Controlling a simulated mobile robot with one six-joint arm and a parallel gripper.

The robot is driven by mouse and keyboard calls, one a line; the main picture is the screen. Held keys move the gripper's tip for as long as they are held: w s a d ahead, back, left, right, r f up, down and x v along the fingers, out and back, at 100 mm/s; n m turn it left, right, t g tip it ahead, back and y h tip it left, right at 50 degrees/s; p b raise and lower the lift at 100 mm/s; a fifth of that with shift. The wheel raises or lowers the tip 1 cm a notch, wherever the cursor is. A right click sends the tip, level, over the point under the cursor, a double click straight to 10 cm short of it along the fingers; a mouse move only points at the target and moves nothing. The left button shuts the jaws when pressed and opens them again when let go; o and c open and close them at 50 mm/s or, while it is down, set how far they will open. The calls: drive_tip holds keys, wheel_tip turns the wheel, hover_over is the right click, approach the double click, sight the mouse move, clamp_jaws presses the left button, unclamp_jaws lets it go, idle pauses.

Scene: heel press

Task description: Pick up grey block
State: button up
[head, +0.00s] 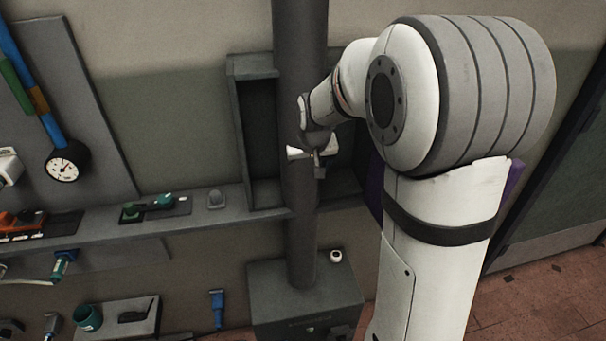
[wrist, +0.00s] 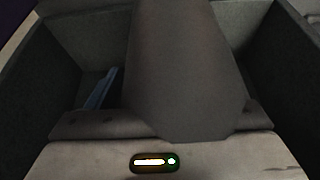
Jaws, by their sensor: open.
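I cannot clearly make out a grey block in either view. A small grey rounded piece (head: 216,198) sits on the shelf, left of the column; I cannot tell if it is the block. My gripper (head: 314,160) is in front of the dark column and the open grey box frame, well to the right of that piece and above shelf height. Its jaws are open; its fingertips are small and partly merge with the grey behind. In the wrist view, a large grey tapered shape fills the middle and hides what lies behind it.
The column (head: 301,240) stands on a grey base (head: 305,303). The box frame (head: 240,130) has raised walls. The shelf (head: 110,233) holds green knobs (head: 163,201). A gauge (head: 63,170) hangs at left. The wrist view shows a blue strip (wrist: 100,90) inside dark walls.

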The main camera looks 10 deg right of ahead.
sight(306, 174)
drive_tip(key=x, duration=0.3)
drive_tip(key=p+x, duration=0.1)
drive_tip(key=x, duration=0.2)
drive_tip(key=shift+w+d+f, duration=0.1)
drive_tip(key=shift+w, duration=0.25)
drive_tip(key=shift+c, duration=0.3)
drive_tip(key=c, duration=1)
drive_tip(key=shift+c, duration=0.7)
